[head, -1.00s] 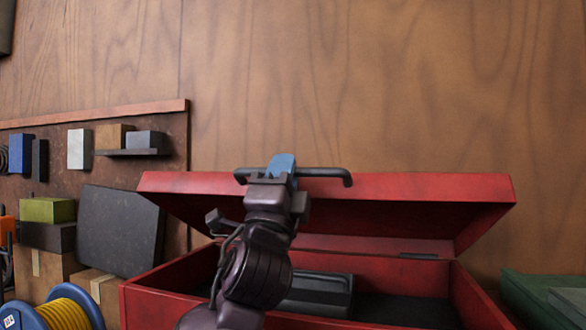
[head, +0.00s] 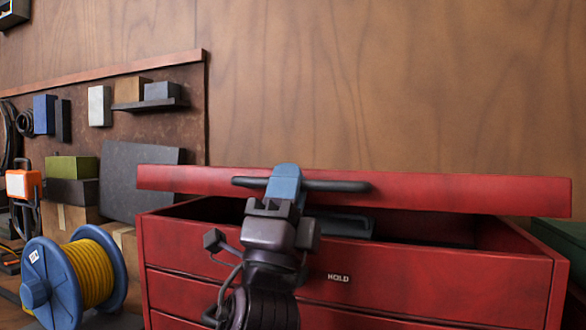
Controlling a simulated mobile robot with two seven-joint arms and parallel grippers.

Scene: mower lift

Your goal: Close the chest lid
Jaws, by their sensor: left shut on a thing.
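The red chest (head: 440,278) stands in front of me with drawers on its front. Its lid (head: 470,190) is partly open, low over the box, with a dark gap between lid and rim. A dark bar handle (head: 340,186) runs along the lid's front edge. My left gripper (head: 285,180) is shut on the handle near its middle, and its blue fingers cover part of the bar. Inside the chest a grey case (head: 345,226) shows partly through the gap. My right gripper is not in view.
A blue reel with yellow cable (head: 88,272) stands left of the chest. Boxes (head: 72,190) and a dark panel (head: 130,165) stand behind it at the left. A green case (head: 565,238) is at the right. A wooden wall rises behind.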

